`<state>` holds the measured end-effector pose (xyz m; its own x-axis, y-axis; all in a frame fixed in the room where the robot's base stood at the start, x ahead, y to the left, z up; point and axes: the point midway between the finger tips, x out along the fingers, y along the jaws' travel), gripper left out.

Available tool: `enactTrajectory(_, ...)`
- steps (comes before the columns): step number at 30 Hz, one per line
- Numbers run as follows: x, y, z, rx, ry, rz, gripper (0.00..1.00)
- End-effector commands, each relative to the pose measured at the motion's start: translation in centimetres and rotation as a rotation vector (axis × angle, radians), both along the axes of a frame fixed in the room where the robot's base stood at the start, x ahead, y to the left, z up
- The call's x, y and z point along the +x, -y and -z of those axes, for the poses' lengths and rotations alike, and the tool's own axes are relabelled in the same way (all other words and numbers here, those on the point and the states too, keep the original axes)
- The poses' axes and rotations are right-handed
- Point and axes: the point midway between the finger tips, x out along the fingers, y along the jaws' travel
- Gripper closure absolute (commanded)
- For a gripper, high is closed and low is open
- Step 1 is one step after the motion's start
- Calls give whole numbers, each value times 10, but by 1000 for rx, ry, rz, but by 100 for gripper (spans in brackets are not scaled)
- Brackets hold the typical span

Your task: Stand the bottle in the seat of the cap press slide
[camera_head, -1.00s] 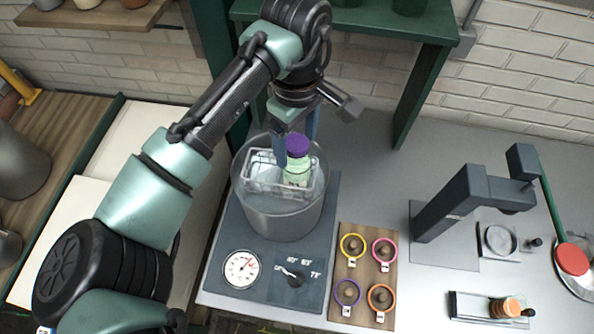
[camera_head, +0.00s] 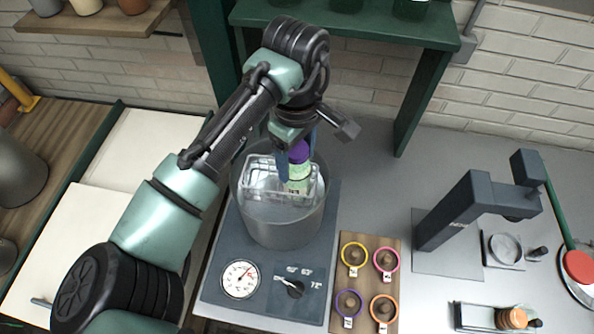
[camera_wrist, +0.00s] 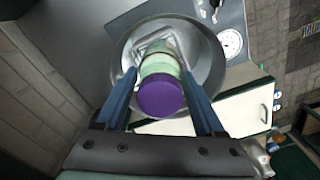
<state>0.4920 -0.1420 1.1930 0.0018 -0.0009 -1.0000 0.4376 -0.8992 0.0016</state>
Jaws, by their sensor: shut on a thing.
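The bottle (camera_head: 299,172) is pale green with a purple cap (camera_head: 299,152). It stands in a wire basket (camera_head: 262,190) inside a round metal pot (camera_head: 280,228). My gripper (camera_head: 297,166) reaches down into the pot and is shut on the bottle, one blue finger on each side. The wrist view shows the bottle (camera_wrist: 160,66) between the fingers (camera_wrist: 160,80), cap toward the camera. The dark cap press (camera_head: 465,205) stands at right. A round, empty seat (camera_head: 504,248) with a black knob beside it lies below the press head.
A board (camera_head: 367,270) with several coloured rings lies right of the pot's dial panel (camera_head: 265,285). A small tray (camera_head: 480,318) with an orange-brown stack is at the front right. A green shelf (camera_head: 350,32) stands behind the pot. The bench between pot and press is mostly clear.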

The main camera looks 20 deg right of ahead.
Motion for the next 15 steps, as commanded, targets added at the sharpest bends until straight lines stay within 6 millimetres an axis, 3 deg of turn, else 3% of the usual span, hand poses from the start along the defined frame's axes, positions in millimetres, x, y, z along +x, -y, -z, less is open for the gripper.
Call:
enactTrajectory(1,0,0,0,1,0,-1,86)
enactTrajectory(3,0,0,-2,0,-1,0,100)
enactTrajectory(15,0,0,-22,0,-2,-1,100)
